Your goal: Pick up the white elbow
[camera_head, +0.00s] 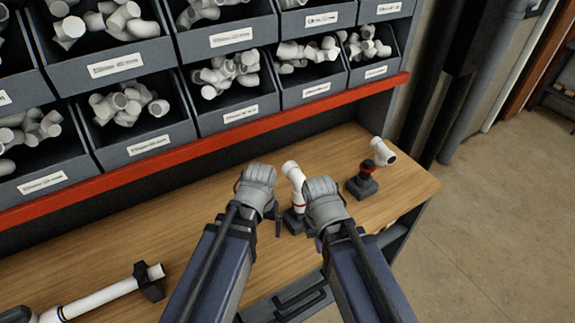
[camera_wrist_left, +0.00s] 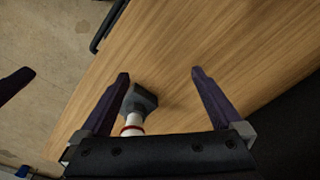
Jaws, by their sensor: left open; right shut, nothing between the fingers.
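A second white fitting (camera_head: 294,174) with a red ring stands on a dark block (camera_head: 292,220) between my two grippers. My left gripper (camera_head: 274,215) is open, just left of that block. In the left wrist view my open left gripper (camera_wrist_left: 160,76) has the dark block (camera_wrist_left: 142,99) and the red-ringed white piece (camera_wrist_left: 133,124) between its fingers, near one finger. My right gripper (camera_head: 312,225) is shut and empty, right beside the block; its fingertips are partly hidden.
A long white pipe (camera_head: 95,301) rests in a dark holder (camera_head: 149,281) at the front left. Bins of white fittings (camera_head: 230,75) rise above a red shelf edge (camera_head: 205,158). The wooden bench (camera_head: 150,225) is clear at mid-left.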

